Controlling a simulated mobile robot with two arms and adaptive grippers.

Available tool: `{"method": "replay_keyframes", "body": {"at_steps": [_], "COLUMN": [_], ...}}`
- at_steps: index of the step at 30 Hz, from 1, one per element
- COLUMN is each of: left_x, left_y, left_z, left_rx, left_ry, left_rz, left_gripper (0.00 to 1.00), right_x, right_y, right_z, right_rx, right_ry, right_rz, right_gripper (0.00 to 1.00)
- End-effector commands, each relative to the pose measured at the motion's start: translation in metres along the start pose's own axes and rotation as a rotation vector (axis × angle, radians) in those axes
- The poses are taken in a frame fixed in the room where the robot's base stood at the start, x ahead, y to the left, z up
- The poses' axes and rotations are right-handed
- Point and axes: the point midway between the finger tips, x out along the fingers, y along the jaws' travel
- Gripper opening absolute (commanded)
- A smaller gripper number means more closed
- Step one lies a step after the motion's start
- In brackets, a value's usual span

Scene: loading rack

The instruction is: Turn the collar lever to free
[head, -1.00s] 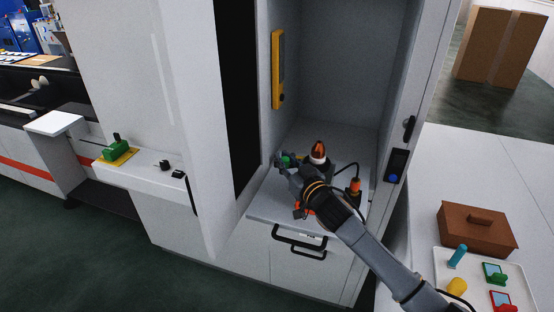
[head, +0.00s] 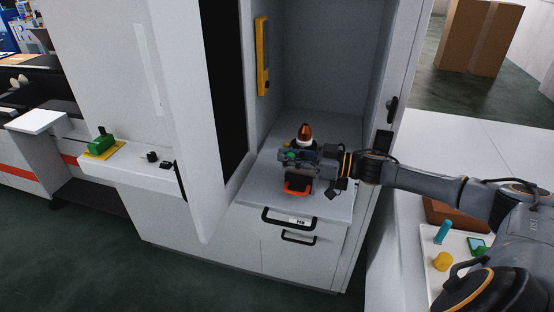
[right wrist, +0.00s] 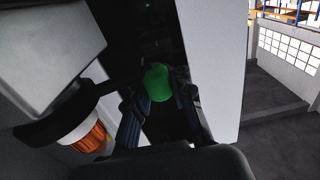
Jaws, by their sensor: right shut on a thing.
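A unit with an orange tip and white band (head: 305,138) stands on the shelf inside the open cabinet. It also shows at the lower left of the right wrist view (right wrist: 85,135). The collar lever's green knob (head: 290,156) shows at the front left of the unit. My right gripper (head: 288,157) reaches in from the right and is shut on this knob. In the right wrist view the green knob (right wrist: 158,82) lies between the two fingers. The gripper hides the lever's shaft and most of the collar. My left gripper is not in view.
An orange-red part (head: 297,186) sits on the shelf below my gripper. The cabinet shelf (head: 262,192) is bounded by an open door at left and a wall at right. A yellow panel (head: 263,58) hangs inside. A tray (head: 437,278) with small parts lies lower right.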

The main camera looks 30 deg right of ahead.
Motion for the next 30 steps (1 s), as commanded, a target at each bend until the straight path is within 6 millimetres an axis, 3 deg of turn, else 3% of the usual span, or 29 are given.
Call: {"method": "replay_keyframes", "body": {"at_steps": [1,10,30], "left_x": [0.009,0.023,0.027], "left_y": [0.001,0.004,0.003], "left_z": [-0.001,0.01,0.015], "left_rx": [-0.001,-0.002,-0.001], "left_ry": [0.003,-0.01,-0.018], "left_rz": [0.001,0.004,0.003], "left_gripper": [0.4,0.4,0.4], "right_x": [-0.004,-0.017,-0.021], "right_y": [0.002,-0.002,-0.005], "right_z": [0.003,0.002,0.001], "right_rx": [-0.006,-0.002,-0.001], "right_ry": [0.0,0.0,0.0], "right_rz": [-0.029,-0.185,-0.244], "right_gripper": [0.0,0.0,0.0]}}
